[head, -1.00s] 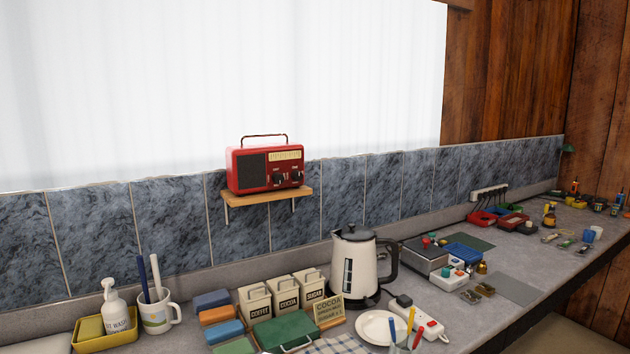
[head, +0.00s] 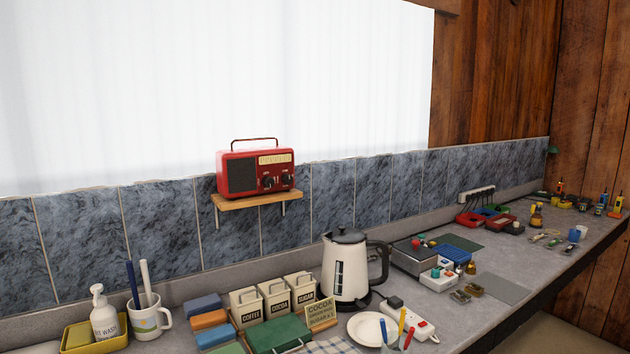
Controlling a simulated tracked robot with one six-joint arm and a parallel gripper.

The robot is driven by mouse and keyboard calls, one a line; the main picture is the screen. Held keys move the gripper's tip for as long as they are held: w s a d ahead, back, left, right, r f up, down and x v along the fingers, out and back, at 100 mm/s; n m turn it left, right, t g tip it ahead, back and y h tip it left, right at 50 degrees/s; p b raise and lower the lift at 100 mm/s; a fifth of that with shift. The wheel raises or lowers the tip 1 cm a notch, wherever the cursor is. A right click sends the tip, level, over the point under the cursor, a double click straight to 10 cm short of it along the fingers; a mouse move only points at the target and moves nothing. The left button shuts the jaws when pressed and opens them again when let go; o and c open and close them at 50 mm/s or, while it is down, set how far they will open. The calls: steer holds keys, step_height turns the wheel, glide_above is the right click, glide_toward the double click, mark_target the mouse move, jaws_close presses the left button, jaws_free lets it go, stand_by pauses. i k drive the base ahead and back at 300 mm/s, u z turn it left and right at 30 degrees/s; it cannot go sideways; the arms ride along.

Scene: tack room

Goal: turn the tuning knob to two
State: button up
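A red radio (head: 256,172) with a carrying handle on top stands on a small wooden shelf (head: 258,200) fixed to the tiled wall. Its front has a dark speaker grille on the left and a pale tuning scale (head: 275,158) at the upper right. Two dark knobs sit below the scale, a left one (head: 268,182) and a right one (head: 287,179). They are too small to read their settings, and I cannot tell which is the tuning knob. My gripper is not in view.
The counter below holds a kettle (head: 346,270), canisters (head: 273,295), a mug (head: 148,318), a yellow tray (head: 80,338) with a soap bottle (head: 103,315), a plate (head: 372,328) and a power strip (head: 408,319). The space before the radio looks clear.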

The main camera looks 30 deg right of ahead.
mark_target(286, 178)
steer(key=z, duration=1.8)
steer(key=k, duration=0.7)
steer(key=u, duration=1)
steer(key=i, duration=1)
steer(key=z, duration=0.05)
